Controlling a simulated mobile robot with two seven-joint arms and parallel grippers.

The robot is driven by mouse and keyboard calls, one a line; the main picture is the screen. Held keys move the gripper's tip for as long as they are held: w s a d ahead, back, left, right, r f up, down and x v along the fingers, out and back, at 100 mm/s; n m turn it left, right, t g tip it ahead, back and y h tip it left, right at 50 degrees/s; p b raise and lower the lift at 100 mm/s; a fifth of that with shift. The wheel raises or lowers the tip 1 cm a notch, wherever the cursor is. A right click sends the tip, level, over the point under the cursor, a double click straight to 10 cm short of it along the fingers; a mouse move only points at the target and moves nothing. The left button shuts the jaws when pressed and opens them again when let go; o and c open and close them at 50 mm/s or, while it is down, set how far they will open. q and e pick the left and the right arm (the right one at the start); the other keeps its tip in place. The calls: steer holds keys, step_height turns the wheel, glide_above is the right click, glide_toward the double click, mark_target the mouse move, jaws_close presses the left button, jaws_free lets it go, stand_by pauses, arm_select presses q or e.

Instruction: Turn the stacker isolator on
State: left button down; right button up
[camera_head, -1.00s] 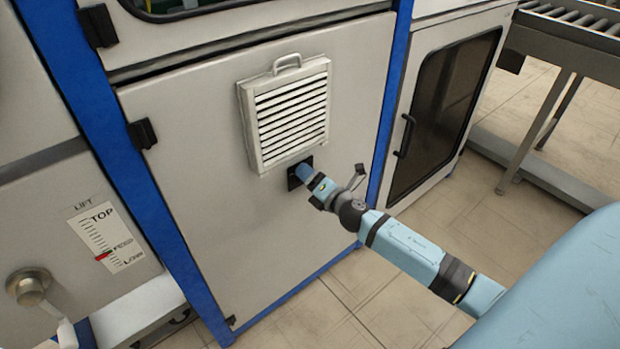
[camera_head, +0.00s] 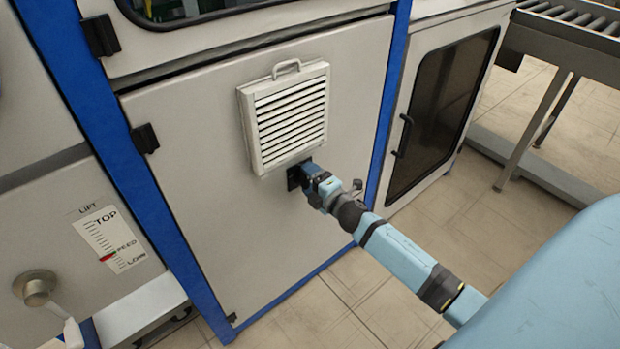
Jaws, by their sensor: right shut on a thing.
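The isolator is a small switch on a dark square plate (camera_head: 292,177), set in the grey cabinet panel just below the louvred vent. My right gripper (camera_head: 308,174) is at the plate and shut on the isolator's handle. The gripper and wrist hide most of the handle, so its angle cannot be read. My left gripper is not in view.
The white louvred vent (camera_head: 288,117) with a top handle sits directly above my right gripper. A blue post (camera_head: 386,110) and a dark-windowed door (camera_head: 440,115) stand to the right. A lift scale (camera_head: 110,240) and a crank knob (camera_head: 36,287) are at lower left.

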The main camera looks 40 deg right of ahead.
stand_by(0.3)
steer(key=o, duration=0.9)
arm_select(q)
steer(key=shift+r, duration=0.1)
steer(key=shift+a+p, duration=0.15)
steer(key=shift+p, duration=0.45)
arm_select(e)
steer(key=s, duration=0.9)
steer(key=s+d, duration=0.1)
steer(key=s, duration=0.3)
steer(key=shift+s, duration=0.35)
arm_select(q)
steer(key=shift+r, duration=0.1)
